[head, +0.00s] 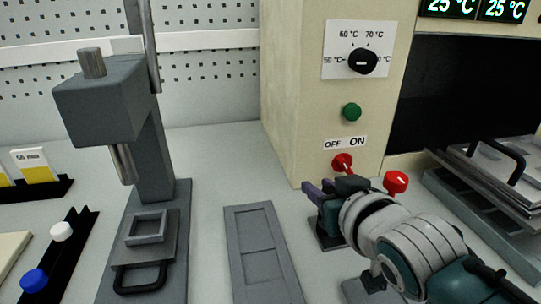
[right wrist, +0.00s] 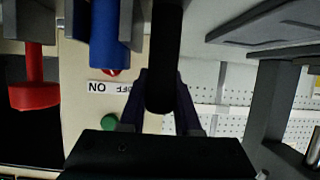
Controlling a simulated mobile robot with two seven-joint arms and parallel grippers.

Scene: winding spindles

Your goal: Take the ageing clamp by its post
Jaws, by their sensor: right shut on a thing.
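The ageing clamp stands on the bench in front of the beige oven, mostly behind my right gripper (head: 322,191) in the head view. A dark foot (head: 325,236) shows below the fingers. A red knob (head: 396,182) shows just beyond my wrist. In the right wrist view a dark upright post (right wrist: 163,50) stands between the two purple fingers of my right gripper (right wrist: 163,103), which is shut on it. A red knob with a red stem (right wrist: 35,95) and a blue cylinder (right wrist: 110,25) hang beside it in this inverted view. My left gripper is not in view.
The oven front (head: 290,100) with dial, green button and red OFF/ON switch (head: 342,163) is close behind the gripper. A grey press (head: 105,105) stands left. A flat grey tray (head: 235,230) lies between. Stacked metal plates (head: 500,180) are at right.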

